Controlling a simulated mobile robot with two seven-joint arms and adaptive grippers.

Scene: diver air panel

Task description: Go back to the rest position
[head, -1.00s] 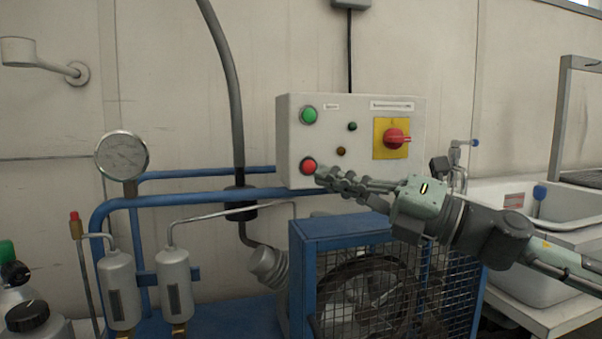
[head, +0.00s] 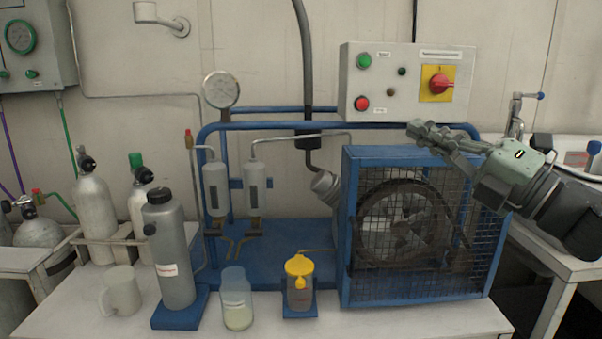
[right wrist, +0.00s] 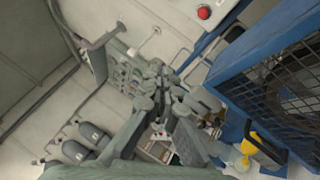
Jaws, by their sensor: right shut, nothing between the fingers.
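My right gripper (head: 418,132) is shut and empty in the head view. It is in front of the compressor, below the grey control box (head: 408,60), apart from the box's buttons. The box carries a green button (head: 363,61), a red button (head: 362,103) and a red rotary switch (head: 440,83) on a yellow plate. In the right wrist view my gripper (right wrist: 160,75) shows in the middle with its fingers together, and the red button (right wrist: 204,12) is at the top. My left gripper is not in view.
The blue caged fan unit (head: 420,152) stands close below my right gripper. A grey bottle (head: 174,250), a jar (head: 237,300), a yellow-topped container (head: 299,268) and a mug (head: 120,292) stand on the white table. A sink (head: 575,155) is at the right.

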